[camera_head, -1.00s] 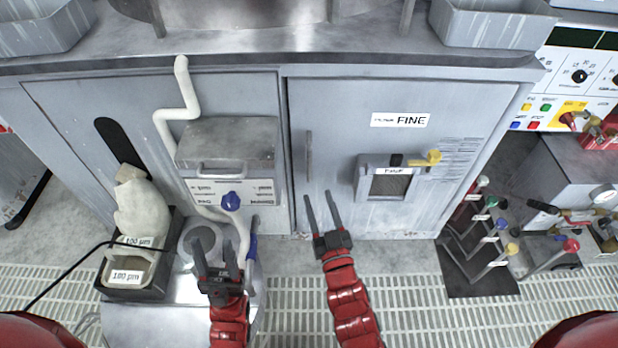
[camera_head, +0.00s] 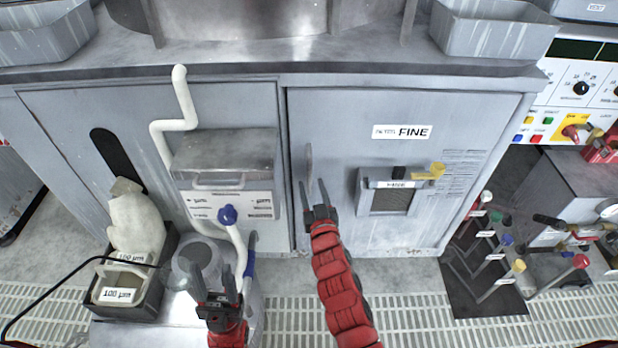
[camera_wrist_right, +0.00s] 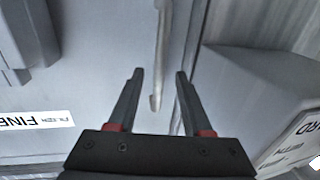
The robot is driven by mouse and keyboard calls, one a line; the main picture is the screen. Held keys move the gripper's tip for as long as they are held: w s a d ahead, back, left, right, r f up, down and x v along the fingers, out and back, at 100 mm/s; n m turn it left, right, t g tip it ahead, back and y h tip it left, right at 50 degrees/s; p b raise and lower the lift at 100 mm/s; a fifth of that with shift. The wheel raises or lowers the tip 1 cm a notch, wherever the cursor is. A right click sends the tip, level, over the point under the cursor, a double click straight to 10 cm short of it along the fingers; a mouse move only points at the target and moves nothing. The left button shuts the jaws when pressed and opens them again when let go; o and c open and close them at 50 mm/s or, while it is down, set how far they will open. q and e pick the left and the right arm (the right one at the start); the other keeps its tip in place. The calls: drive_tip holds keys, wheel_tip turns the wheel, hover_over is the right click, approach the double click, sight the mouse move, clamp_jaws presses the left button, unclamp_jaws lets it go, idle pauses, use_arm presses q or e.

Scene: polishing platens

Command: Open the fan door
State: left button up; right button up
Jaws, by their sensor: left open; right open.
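The grey cabinet door (camera_head: 350,130) bears a FINE label (camera_head: 401,132) and a small box with a dark grille (camera_head: 390,200). Its thin vertical handle (camera_head: 309,165) is near the door's left edge. My right gripper (camera_head: 312,186) is open at the lower end of this handle. In the right wrist view, the handle (camera_wrist_right: 163,40) appears between the two spread fingers of the right gripper (camera_wrist_right: 158,75), and the fingers are not closed on it. The door looks shut. My left gripper (camera_head: 214,272) is open and empty, low in front of the left cabinet.
A grey box with a blue knob (camera_head: 228,215) and a white pipe (camera_head: 175,125) stand left of the door. A bin with a pale sack (camera_head: 135,220) is further left. Coloured levers (camera_head: 486,196) stand on a dark mat at right. Grated floor lies in front of the door.

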sight(310, 179)
drive_tip(key=shift+w+a, duration=0.2)
drive_tip(key=shift+w, duration=0.9)
drive_tip(key=shift+w+a, duration=0.2)
drive_tip(key=shift+w, duration=0.9)
clamp_jaws()
